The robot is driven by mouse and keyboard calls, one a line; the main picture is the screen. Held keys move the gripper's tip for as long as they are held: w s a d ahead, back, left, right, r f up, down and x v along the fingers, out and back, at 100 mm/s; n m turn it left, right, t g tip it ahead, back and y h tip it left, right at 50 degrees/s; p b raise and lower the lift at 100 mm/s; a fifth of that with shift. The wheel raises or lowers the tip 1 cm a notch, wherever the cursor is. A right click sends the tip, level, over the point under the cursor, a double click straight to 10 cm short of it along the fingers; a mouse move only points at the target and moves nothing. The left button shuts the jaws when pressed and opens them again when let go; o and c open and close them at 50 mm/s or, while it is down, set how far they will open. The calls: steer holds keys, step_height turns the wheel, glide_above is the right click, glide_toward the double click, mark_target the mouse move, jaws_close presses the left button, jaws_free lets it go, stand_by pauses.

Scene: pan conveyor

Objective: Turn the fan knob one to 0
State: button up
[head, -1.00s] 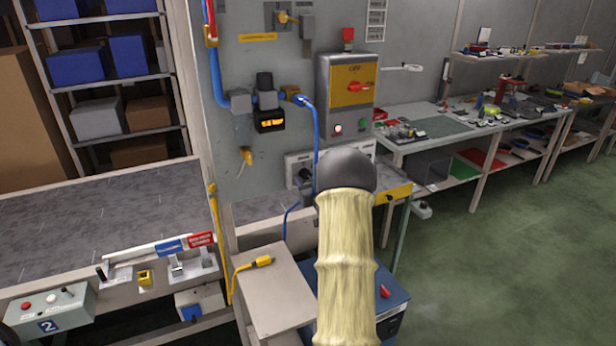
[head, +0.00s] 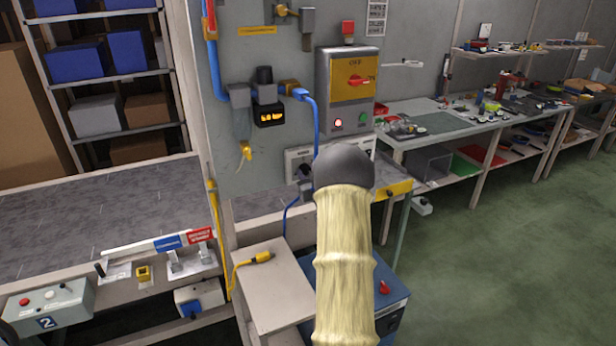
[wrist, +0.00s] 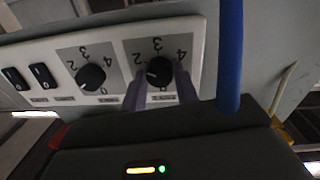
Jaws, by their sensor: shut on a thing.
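A white panel (wrist: 55,50) with two black dial knobs shows upside down in the wrist view. My gripper (wrist: 159,84) has its two fingers on either side of the right-hand knob (wrist: 159,72) and is shut on it. A pale mark on that knob points left, near the 2; the 3 and 4 lie above and right. The other knob (wrist: 91,76) stands free to the left. The small labels are too blurred to tell which knob is fan one. In the head view the panel (head: 298,156) is partly behind my arm, which hides my gripper.
Two black rocker switches (wrist: 28,77) sit left of the knobs. A blue cable (wrist: 230,55) runs close to the right of my gripper. A grey box with a red switch (head: 357,80) hangs above the panel. A small table (head: 270,290) stands below.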

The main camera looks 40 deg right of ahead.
steer(key=n+b, duration=0.1)
steer(key=b, duration=0.1)
steer(key=f+n+b, duration=0.1)
steer(key=n+b, duration=0.1)
steer(key=b, duration=0.1)
steer(key=shift+b, duration=0.3)
steer(key=n+b, duration=0.6)
steer(key=b, duration=0.2)
steer(key=n+b, duration=0.6)
steer(key=b, duration=0.2)
steer(key=shift+f+t+y, duration=0.15)
steer(key=shift+t+y, duration=0.25)
steer(key=n+b, duration=0.6)
steer(key=shift+s+d+n, duration=0.1)
steer(key=shift+s+n, duration=0.05)
steer(key=shift+n, duration=0.25)
steer(key=shift+r+n+y+b, duration=0.25)
steer(key=shift+n+y+b, duration=0.05)
steer(key=shift+n+b, duration=0.95)
steer(key=shift+r, duration=0.1)
